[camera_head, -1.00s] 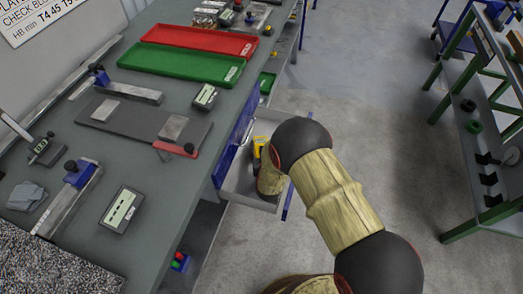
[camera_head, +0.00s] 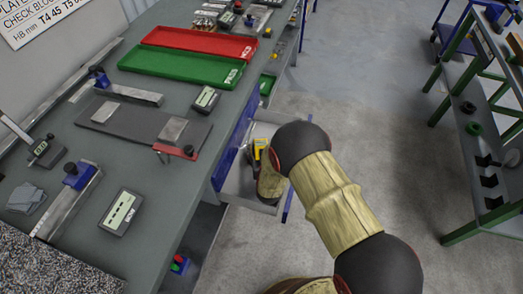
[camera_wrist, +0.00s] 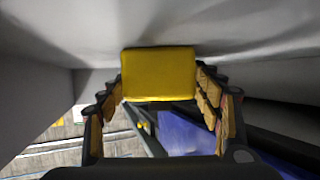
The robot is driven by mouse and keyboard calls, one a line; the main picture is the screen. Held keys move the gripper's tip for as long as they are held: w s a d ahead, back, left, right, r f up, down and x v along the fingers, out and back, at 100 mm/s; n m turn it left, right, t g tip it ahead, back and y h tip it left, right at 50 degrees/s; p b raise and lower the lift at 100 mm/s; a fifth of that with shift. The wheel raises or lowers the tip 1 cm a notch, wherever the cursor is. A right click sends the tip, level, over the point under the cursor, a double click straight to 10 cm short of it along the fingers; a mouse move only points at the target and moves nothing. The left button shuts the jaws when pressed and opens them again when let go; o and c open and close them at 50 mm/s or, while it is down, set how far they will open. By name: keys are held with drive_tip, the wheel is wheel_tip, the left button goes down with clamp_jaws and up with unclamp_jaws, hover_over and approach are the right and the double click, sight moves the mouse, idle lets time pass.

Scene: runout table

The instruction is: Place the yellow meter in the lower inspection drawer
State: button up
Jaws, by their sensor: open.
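The yellow meter (camera_head: 260,147) is inside an open grey drawer (camera_head: 238,186) under the bench's right side. My arm hides part of the meter in the head view. In the wrist view, the meter (camera_wrist: 159,74) shows as a yellow block between the fingertips of my gripper (camera_wrist: 160,84). The fingers are open, one on each side of it. Grey drawer surfaces (camera_wrist: 45,85) surround it closely. I cannot tell whether the meter rests fully on the drawer floor.
The grey bench top (camera_head: 165,205) holds a green tray (camera_head: 180,64), a red tray (camera_head: 200,42), gauges and a dark plate (camera_head: 130,123). The drawer's blue front edge (camera_head: 287,205) lies close to my arm. A green-framed shelf (camera_head: 470,140) stands right, with clear floor between.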

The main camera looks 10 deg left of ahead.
drive_tip(key=shift+r, duration=0.15)
drive_tip(key=p+v, duration=0.2)
drive_tip(key=v, duration=0.4)
drive_tip(key=shift+r+p, duration=0.1)
drive_tip(key=shift+p, duration=0.3)
drive_tip(key=shift+v, duration=0.75)
